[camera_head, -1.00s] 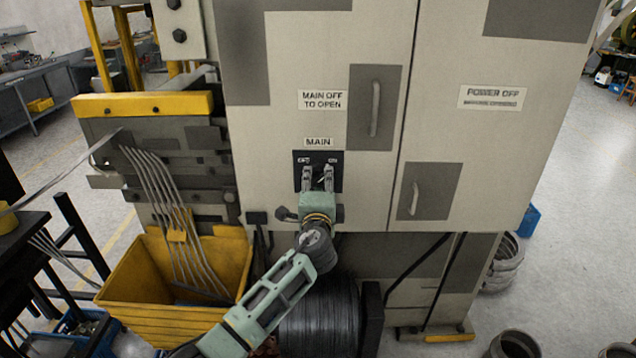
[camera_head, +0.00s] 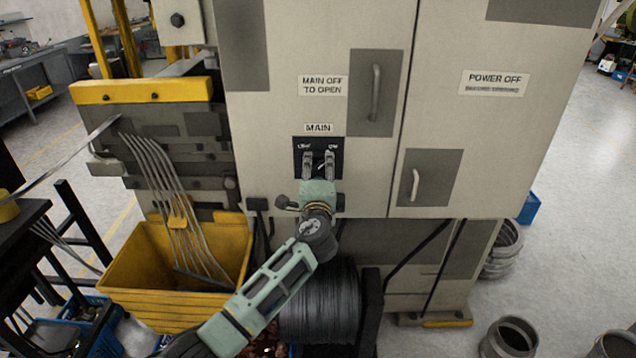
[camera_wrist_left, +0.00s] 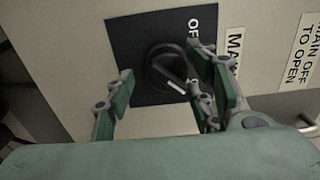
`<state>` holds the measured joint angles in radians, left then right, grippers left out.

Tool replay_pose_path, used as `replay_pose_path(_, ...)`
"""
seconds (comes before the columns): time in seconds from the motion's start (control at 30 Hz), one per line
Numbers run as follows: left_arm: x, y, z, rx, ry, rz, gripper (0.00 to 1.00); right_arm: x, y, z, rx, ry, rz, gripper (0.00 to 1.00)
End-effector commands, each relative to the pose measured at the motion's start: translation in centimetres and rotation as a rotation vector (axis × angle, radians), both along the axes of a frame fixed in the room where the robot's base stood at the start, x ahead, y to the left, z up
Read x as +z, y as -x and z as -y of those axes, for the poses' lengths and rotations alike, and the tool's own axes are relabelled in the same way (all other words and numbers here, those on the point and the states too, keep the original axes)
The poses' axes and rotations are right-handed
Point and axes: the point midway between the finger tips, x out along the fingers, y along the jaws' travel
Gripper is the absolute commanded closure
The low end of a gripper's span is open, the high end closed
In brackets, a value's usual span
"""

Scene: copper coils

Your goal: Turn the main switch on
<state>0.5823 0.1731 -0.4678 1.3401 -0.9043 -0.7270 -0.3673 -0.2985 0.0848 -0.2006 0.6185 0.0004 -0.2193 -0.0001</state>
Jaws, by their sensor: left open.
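The main switch (camera_wrist_left: 167,70) is a dark round knob with a pale bar on a black plate (camera_wrist_left: 124,38). In the wrist view, part of an "OF..." mark shows on the plate, and the knob sits between my finger pads. Contact with the knob cannot be told. My right gripper is out of view.
Open floor (camera_head: 574,235) is on the right.

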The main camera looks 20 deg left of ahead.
Motion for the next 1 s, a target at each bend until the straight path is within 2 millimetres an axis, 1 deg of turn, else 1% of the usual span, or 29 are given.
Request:
replay_pose_path(0.17,-0.2,2.6,0.8,-0.003,0.002,-0.001,0.5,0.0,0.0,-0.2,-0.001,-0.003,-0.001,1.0)
replay_pose_path(0.4,-0.2,7.5,2.2,-0.003,0.001,-0.004,0.5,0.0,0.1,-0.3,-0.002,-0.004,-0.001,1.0)
replay_pose_path(0.53,-0.3,9.5,2.8,-0.002,0.001,-0.005,0.5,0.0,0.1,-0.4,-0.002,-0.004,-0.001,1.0)
replay_pose_path(0.7,-0.3,10.9,3.1,-0.001,0.0,-0.005,0.5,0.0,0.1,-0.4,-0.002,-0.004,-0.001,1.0)
replay_pose_path(1.0,-0.2,11.1,3.2,-0.001,-0.001,-0.004,0.5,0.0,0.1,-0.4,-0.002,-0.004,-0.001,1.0)
